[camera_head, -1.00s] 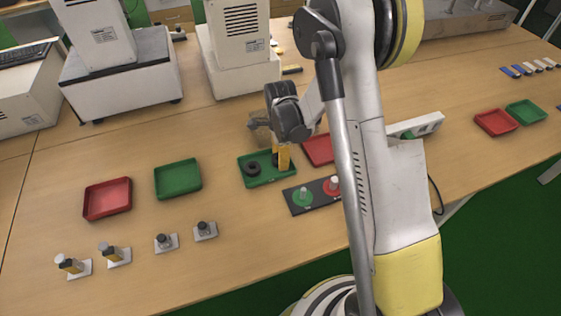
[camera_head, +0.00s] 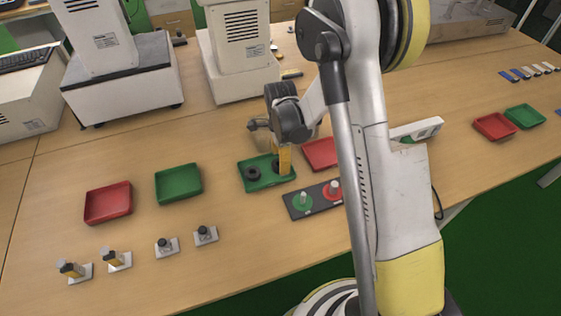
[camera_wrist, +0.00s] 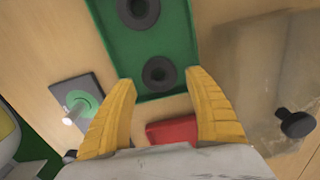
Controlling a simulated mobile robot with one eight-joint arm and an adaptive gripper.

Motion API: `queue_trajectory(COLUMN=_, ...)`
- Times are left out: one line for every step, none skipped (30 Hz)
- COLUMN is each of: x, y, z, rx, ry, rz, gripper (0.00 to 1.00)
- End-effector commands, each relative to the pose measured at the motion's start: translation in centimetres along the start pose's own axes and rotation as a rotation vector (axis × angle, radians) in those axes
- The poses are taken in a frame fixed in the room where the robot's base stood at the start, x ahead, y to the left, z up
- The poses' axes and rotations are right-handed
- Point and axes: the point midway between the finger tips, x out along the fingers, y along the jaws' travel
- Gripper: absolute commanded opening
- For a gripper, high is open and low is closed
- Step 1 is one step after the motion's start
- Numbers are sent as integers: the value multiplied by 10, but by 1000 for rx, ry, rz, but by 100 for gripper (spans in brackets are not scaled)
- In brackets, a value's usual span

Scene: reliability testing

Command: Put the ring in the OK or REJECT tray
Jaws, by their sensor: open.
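A green tray (camera_head: 262,187) stands in the middle of the table, with a dark ring (camera_head: 253,173) lying in its left part. In the wrist view the green tray (camera_wrist: 182,50) holds two dark rings, a far ring (camera_wrist: 138,11) and a near ring (camera_wrist: 159,73). My gripper (camera_wrist: 160,86) is open and empty, its yellow fingers spread to either side of the near ring, which sits between the tips without visible contact. In the head view my gripper (camera_head: 285,160) points down at the tray's right part and partly hides it. A red tray (camera_head: 320,154) lies just right, partly hidden by my arm.
A dark plate with a green peg base (camera_head: 303,201) and a red one (camera_head: 334,190) lies in front. Empty red (camera_head: 108,203) and green (camera_head: 178,184) trays stand left. Several small gauges line the front edge. Large white machines (camera_head: 240,55) stand behind.

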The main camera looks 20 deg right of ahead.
Motion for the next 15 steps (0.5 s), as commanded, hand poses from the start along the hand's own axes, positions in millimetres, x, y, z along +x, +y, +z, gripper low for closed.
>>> queue_trajectory(x=-16, y=0, z=0, rx=0, ry=0, rz=0, gripper=62)
queue_trajectory(x=-24, y=0, z=0, rx=0, ry=0, rz=0, gripper=62)
queue_trajectory(x=-34, y=0, z=0, rx=0, ry=0, rz=0, gripper=62)
queue_trajectory(x=-41, y=0, z=0, rx=0, ry=0, rz=0, gripper=62)
queue_trajectory(x=-48, y=0, z=0, rx=0, ry=0, rz=0, gripper=62)
queue_trajectory(x=-57, y=0, z=0, rx=0, ry=0, rz=0, gripper=62)
queue_trajectory(x=-63, y=0, z=0, rx=0, ry=0, rz=0, gripper=62)
queue_trajectory(x=-69, y=0, z=0, rx=0, ry=0, rz=0, gripper=62)
queue_trajectory(x=-76, y=0, z=0, rx=0, ry=0, rz=0, gripper=62)
queue_trajectory(x=-81, y=0, z=0, rx=0, ry=0, rz=0, gripper=62)
queue_trajectory(x=-85, y=0, z=0, rx=0, ry=0, rz=0, gripper=62)
queue_trajectory(x=-90, y=0, z=0, rx=0, ry=0, rz=0, gripper=62)
queue_trajectory(x=-93, y=0, z=0, rx=0, ry=0, rz=0, gripper=62)
queue_trajectory(x=-96, y=0, z=0, rx=0, ry=0, rz=0, gripper=62)
queue_trajectory(x=-98, y=0, z=0, rx=-2, ry=0, rz=-1, gripper=62)
